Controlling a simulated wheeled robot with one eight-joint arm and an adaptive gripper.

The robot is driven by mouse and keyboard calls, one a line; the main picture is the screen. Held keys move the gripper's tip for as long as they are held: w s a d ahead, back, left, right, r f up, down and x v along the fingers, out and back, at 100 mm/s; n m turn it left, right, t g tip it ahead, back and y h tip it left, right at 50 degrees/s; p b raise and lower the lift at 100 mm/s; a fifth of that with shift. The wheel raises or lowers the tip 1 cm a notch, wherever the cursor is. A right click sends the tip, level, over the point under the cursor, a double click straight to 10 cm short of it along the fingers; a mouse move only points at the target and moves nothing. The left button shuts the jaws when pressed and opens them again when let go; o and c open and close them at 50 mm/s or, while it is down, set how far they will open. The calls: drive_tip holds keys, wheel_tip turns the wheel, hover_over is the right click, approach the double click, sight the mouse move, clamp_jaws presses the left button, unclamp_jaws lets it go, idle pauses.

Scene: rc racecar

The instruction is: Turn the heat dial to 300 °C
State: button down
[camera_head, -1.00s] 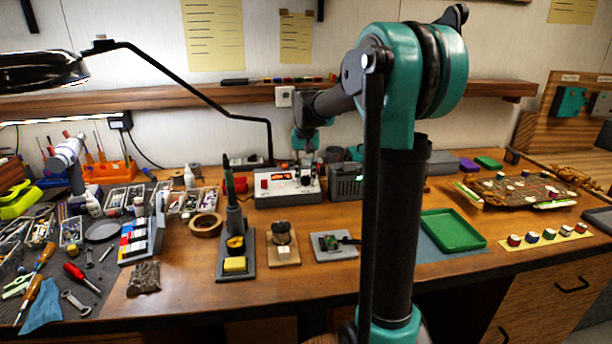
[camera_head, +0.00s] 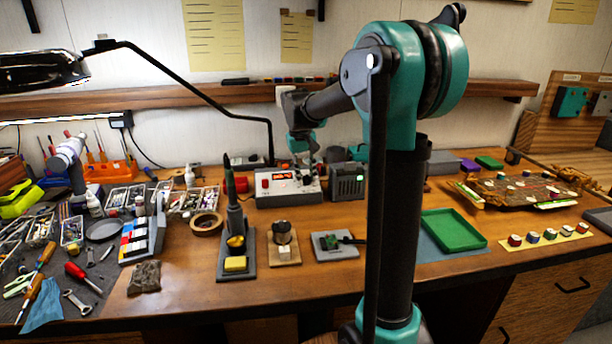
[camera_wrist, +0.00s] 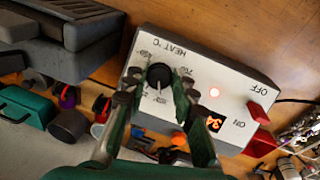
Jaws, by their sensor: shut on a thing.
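The heat dial (camera_wrist: 159,76) is a black round knob on the white panel of the soldering station (camera_wrist: 226,82). In the wrist view it sits between the two fingertips of my gripper (camera_wrist: 158,84), which is shut on it. A scale printed "HEAT °C" surrounds the dial, upside down in this view. The fingers hide part of the scale, and I cannot read the exact setting.
A red switch (camera_wrist: 259,113) sits at the panel's ON/OFF marks. A dark grey box (camera_head: 346,187) stands right beside the station. The soldering iron in its stand (camera_head: 236,235) is in front to the left. A lamp arm (camera_head: 230,113) reaches over the bench from the left.

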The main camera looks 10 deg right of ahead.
drive_tip(key=c, duration=1.2)
unclamp_jaws()
drive_tip(key=r, duration=0.4)
drive_tip(key=a+r, duration=0.1)
drive_tip(key=r, duration=0.3)
drive_tip(key=s+r, duration=0.1)
drive_tip(key=r, duration=0.2)
drive_tip(key=shift+s+a+r, duration=0.1)
drive_tip(key=shift+a+r, duration=0.2)
drive_tip(key=shift+r, duration=0.1)
